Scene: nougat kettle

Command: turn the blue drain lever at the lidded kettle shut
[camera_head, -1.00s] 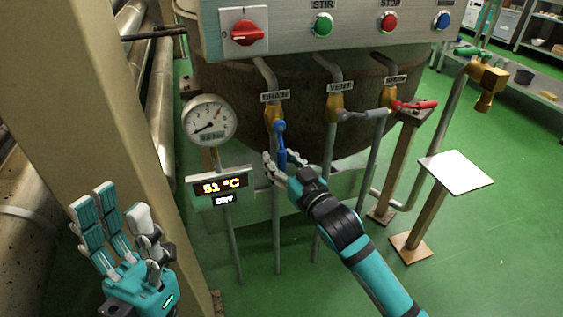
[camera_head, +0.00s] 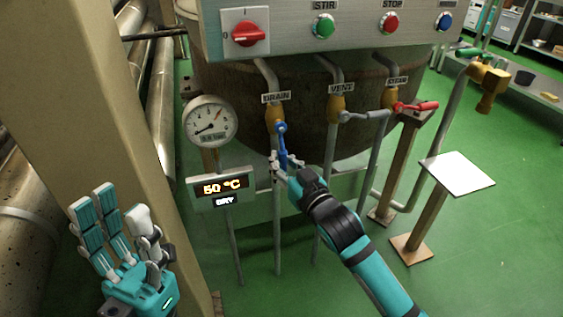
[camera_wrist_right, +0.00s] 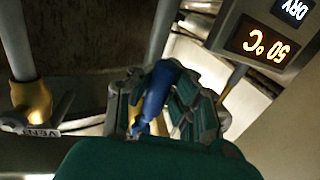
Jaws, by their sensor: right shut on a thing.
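The blue drain lever (camera_head: 282,141) hangs down from the brass drain valve (camera_head: 273,117) under the DRAIN label, in line with its pipe. My right gripper (camera_head: 284,165) is shut on the lever's lower part. In the right wrist view the blue lever (camera_wrist_right: 154,92) lies between the fingers of my right gripper (camera_wrist_right: 160,105). The kettle (camera_head: 310,105) stands behind the valves; its lid is not in view. My left gripper (camera_head: 125,235) is at the lower left, fingers spread and empty, far from the lever.
The VENT valve with a grey lever (camera_head: 365,116) and the STEAM valve with a red lever (camera_head: 416,106) are to the right. A gauge (camera_head: 210,122) and a display reading 50 °C and DRY (camera_head: 222,188) stand left of the lever. A beige column (camera_head: 95,110) is at left.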

